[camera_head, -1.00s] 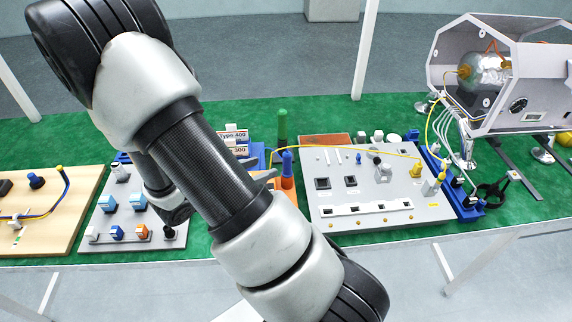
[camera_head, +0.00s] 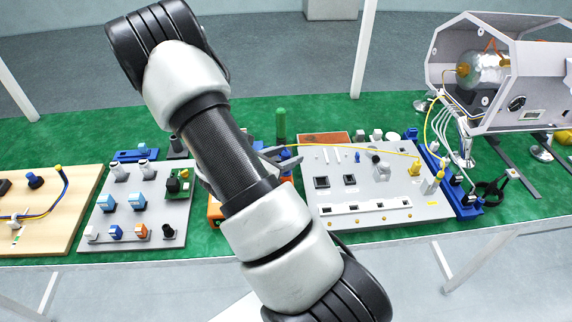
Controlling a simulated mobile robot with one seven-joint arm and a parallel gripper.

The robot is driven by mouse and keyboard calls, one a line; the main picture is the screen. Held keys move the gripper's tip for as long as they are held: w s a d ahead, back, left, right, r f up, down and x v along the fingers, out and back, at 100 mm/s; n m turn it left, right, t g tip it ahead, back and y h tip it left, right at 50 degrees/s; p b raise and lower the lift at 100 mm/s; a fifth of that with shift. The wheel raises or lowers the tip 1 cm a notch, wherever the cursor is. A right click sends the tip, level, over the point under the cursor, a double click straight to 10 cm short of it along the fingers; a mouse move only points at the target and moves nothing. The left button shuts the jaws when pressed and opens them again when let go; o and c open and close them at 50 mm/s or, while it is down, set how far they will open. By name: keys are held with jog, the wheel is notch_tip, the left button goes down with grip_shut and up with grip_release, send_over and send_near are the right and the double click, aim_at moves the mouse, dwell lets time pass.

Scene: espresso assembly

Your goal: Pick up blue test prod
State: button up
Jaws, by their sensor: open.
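The blue test prod (camera_head: 286,154) stands upright in the middle of the green table, and only a small blue part of it shows. The rest is hidden behind my gripper and arm. My gripper (camera_head: 287,158) is open, with its grey fingers pointing right, right at the prod. I cannot tell whether the prod lies between the fingers or only behind them, or whether they touch it.
A green upright prod (camera_head: 281,122) stands just behind. A grey panel (camera_head: 330,213) with sockets and a yellow cable lies to the right. A grey board (camera_head: 104,233) with blue blocks lies left. An orange holder (camera_head: 214,213) is partly hidden by my arm.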

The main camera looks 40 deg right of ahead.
grip_shut()
jog(key=shift+r, duration=0.1)
